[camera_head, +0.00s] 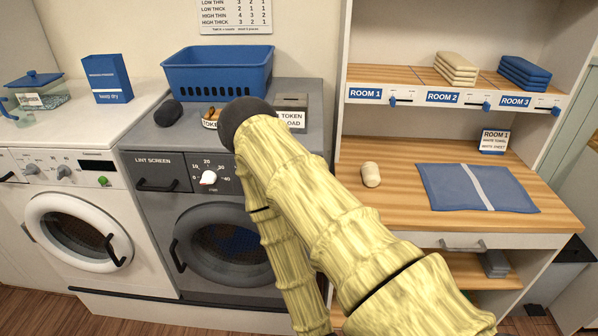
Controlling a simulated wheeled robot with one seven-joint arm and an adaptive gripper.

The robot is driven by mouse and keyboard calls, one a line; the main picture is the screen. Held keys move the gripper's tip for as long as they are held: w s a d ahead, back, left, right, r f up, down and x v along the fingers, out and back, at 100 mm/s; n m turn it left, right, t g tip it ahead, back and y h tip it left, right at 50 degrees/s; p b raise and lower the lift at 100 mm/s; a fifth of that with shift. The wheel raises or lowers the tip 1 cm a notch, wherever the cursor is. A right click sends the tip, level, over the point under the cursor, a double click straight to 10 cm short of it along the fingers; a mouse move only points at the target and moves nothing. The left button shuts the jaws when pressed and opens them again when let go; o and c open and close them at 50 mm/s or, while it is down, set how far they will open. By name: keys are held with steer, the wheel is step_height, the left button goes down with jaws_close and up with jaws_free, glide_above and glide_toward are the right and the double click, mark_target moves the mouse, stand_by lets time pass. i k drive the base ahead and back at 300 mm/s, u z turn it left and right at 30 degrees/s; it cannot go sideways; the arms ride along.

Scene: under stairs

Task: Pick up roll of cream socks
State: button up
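A small cream roll (371,174), which looks like the roll of cream socks, lies on the wooden worktop (392,213) of the shelf unit. My pale, bark-patterned arm rises from the lower right to a dark round joint in front of the dryer, and a second link runs back down from there. My gripper is not in view; the arm's far end leaves the bottom of the picture.
The blue mat (448,188) with a white stripe lies right of the roll. A small room sign (493,141) stands behind it. A dark roll (168,113), a token dish and a blue basket (217,70) sit on the grey dryer (143,133). Folded towels (456,69) lie on the upper shelf.

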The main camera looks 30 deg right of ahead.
mark_target(369, 170)
steer(key=u, duration=1.1)
steer(key=k, duration=0.9)
steer(key=z, duration=1.75)
